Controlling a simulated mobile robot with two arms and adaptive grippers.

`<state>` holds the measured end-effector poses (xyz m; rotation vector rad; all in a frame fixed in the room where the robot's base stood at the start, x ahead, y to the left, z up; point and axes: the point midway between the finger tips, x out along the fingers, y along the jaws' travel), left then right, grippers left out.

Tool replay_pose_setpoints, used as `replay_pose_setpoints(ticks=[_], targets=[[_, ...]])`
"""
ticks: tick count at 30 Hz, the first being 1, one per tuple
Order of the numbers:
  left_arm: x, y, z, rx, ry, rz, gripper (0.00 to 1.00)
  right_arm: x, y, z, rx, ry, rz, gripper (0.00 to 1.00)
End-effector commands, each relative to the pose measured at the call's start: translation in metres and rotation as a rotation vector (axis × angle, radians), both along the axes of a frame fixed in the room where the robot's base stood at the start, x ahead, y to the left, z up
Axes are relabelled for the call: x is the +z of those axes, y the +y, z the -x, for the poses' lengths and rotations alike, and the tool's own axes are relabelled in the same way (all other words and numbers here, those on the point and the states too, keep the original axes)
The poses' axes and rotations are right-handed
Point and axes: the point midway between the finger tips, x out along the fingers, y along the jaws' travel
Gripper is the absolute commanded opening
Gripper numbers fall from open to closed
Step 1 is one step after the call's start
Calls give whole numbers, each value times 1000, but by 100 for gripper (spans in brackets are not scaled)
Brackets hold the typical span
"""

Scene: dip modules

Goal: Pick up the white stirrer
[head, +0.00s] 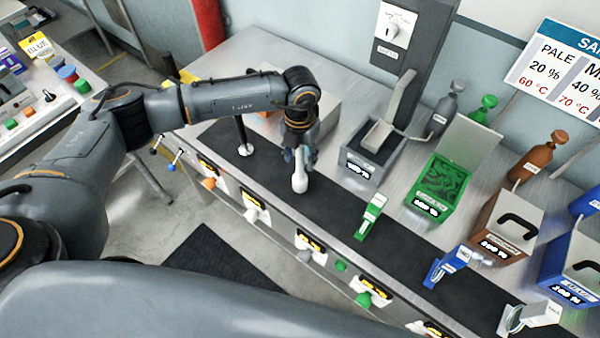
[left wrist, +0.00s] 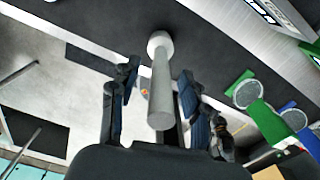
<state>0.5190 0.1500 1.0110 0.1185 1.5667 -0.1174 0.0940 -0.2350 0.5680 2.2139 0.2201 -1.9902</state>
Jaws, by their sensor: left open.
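The white stirrer (head: 300,181) appears as a pale rod with a rounded end on the dark mat, below my left gripper (head: 299,156) in the head view. In the left wrist view the stirrer (left wrist: 161,93) runs between the two fingers of my left gripper (left wrist: 156,80), with its round knob end toward the mat. The fingers stand apart on either side of it, with gaps visible. The left gripper is open. The upper part of the stirrer is partly hidden by the gripper in the head view. My right gripper does not show.
A green-handled tool (head: 371,216) and a blue one (head: 447,266) stand along the dark mat (head: 330,213). Grey (head: 371,172), green (head: 440,190), brown and blue bins line the back.

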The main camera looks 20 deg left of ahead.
Motion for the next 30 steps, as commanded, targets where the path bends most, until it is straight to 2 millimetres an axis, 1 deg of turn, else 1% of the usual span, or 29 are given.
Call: replay_pose_setpoints(ticks=[1,4,11,12,14,15,18,30], targets=[[-5,0,1,0,4,-1,47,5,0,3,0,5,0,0],[-12,0,1,-2,2,0,47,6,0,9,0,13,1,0],[-14,-1,0,-2,0,0,47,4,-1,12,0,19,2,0],[-14,-1,0,-2,0,0,39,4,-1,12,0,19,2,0],[-14,-1,0,-2,1,0,26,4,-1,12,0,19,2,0],[-14,-1,0,-2,1,0,18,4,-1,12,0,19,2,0],[-14,-1,0,-2,1,0,0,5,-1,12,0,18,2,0],[-12,-1,0,-1,-1,1,0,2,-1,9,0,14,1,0]])
